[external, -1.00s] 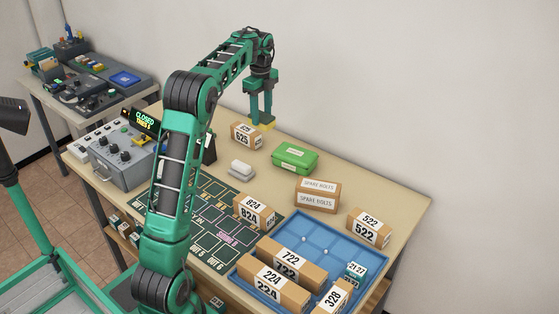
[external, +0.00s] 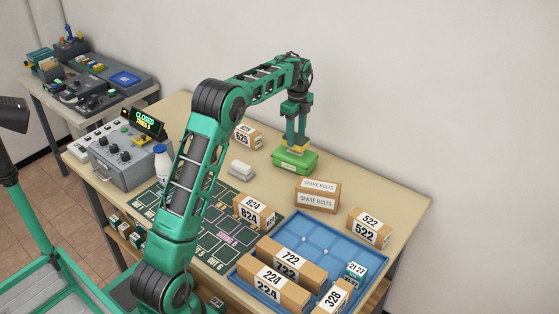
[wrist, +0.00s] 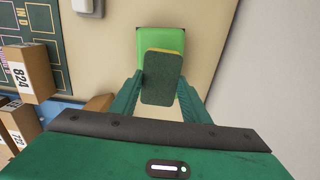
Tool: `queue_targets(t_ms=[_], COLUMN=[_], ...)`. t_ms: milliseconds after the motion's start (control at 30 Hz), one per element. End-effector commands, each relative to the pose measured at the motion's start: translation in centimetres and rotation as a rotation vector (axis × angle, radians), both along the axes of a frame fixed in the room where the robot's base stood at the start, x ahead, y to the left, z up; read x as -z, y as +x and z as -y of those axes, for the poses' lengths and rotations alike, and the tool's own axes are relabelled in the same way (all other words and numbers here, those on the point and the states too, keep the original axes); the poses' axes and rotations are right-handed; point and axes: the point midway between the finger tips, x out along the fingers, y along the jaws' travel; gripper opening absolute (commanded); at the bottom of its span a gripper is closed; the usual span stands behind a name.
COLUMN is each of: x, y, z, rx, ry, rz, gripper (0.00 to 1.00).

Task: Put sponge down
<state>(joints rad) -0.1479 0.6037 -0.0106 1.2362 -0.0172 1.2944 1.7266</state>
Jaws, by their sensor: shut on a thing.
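The sponge, yellow with a dark green face, is between the fingers of my gripper (external: 297,140). In the wrist view the sponge (wrist: 162,78) shows its dark green side, with a thin yellow edge at the top, and the two green fingers of my gripper (wrist: 160,98) press on its sides. In the external view the sponge (external: 298,150) is a small yellow strip at the fingertips, right over the green box (external: 291,164). The green box (wrist: 150,40) shows behind the sponge in the wrist view. I cannot tell whether sponge and box touch.
A white block (external: 241,168) lies left of the green box. The spare bolts box (external: 317,196) stands to its right, and box 625 (external: 247,137) behind left. A blue tray (external: 312,235) with cartons is at front right. Bare table lies around the green box.

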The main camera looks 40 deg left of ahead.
Motion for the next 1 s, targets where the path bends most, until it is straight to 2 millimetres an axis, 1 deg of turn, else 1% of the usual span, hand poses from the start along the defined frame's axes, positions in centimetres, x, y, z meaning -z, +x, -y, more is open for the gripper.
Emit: queue_targets(t_ms=[33,100,200,533,567,600,633,900,1000], x=[0.8,1.8,2.6,2.9,2.8,2.8,2.8,2.8,2.4], y=[-0.1,-0.1,-0.1,0.0,0.0,0.0,0.0,0.0,0.0], z=[0.0,0.0,0.0,0.0,0.0,0.0,0.0,0.0,-0.1], rx=[0.0,0.0,-0.001,0.0,0.0,0.0,0.0,0.0,0.0], ry=[0.0,-0.001,0.0,0.0,0.0,0.0,0.0,0.0,0.0], rz=[-0.003,-0.003,-0.002,-0.001,-0.001,-0.001,-0.001,0.0,0.001], gripper=[0.22,0.22,0.22,0.22,0.47,0.57,0.61,0.61,0.61])
